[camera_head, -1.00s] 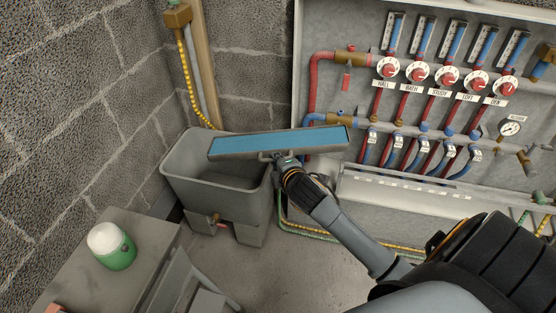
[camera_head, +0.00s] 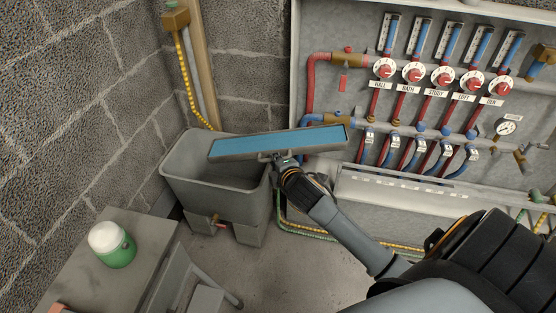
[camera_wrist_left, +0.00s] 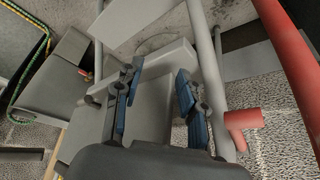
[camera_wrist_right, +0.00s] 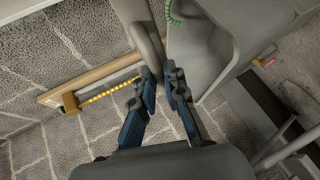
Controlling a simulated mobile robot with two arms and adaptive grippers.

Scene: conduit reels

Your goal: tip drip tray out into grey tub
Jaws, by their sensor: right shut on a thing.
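The drip tray (camera_head: 290,140) is long, shallow and grey, with blue liquid or a blue surface inside. My right gripper (camera_head: 277,160) is shut on it at the middle of its near long side. The tray looks about level. Its left part overlaps the opening of the grey tub (camera_head: 240,205) in the head view, and its right part reaches past the tub. In the right wrist view the fingers (camera_wrist_right: 167,75) pinch a grey edge, and the tub (camera_wrist_right: 215,45) is at the right. My left gripper (camera_wrist_left: 158,85) is open and empty in its wrist view.
A manifold board (camera_head: 430,125) with red and blue pipes stands right of the tub. A grey table (camera_head: 110,265) with a green and white container (camera_head: 112,243) is at the lower left. Green and yellow hoses (camera_head: 310,231) run along the floor. Block walls close off the corner behind the tub.

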